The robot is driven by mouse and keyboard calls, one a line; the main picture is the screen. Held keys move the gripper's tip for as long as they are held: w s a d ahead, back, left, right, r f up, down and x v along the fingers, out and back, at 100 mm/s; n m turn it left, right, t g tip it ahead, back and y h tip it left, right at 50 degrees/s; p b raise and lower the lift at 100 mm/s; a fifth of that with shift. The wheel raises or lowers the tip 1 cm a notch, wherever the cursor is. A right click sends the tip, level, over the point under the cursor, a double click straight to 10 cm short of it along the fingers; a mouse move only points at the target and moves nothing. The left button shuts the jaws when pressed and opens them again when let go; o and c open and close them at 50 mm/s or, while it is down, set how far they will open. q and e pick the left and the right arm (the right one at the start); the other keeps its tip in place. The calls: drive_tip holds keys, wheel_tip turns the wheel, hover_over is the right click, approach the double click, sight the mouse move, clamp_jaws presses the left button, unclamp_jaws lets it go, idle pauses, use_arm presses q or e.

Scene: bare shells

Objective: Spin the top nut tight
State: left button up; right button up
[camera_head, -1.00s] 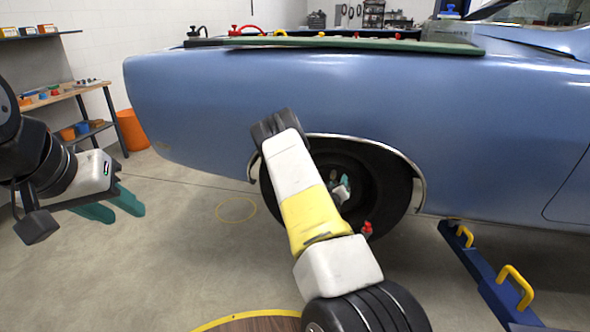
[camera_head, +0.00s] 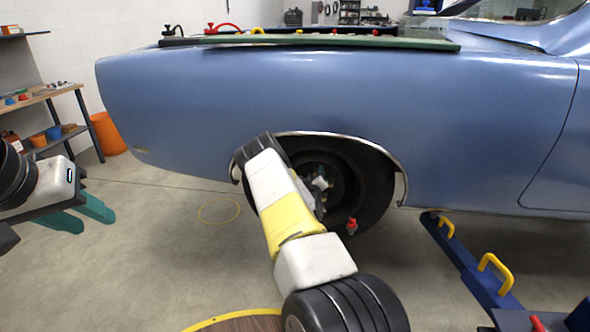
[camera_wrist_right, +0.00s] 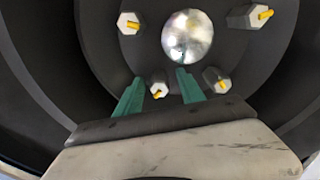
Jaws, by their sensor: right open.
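The car's wheel (camera_head: 372,185) sits in the wheel arch. In the right wrist view its dark hub (camera_wrist_right: 190,58) has a silver dome (camera_wrist_right: 188,37) in the middle. Around it are pale hex nuts on yellow studs: an upper left nut (camera_wrist_right: 128,23), an upper right nut (camera_wrist_right: 243,17), a lower left nut (camera_wrist_right: 160,89) and a lower right nut (camera_wrist_right: 217,80). Which is the top nut I cannot tell. My right gripper (camera_wrist_right: 159,77) is open, its teal fingers either side of the lower left nut; contact is unclear. My left gripper (camera_head: 82,214) is open and empty, away from the car.
The blue fender (camera_head: 330,95) rises above the wheel, with a chrome arch edge. A red-topped object (camera_head: 351,226) is in front of the tyre. A blue frame with yellow handles (camera_head: 490,275) is at lower right. A shelf and orange bin (camera_head: 107,134) stand at left.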

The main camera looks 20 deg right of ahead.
clamp_jaws()
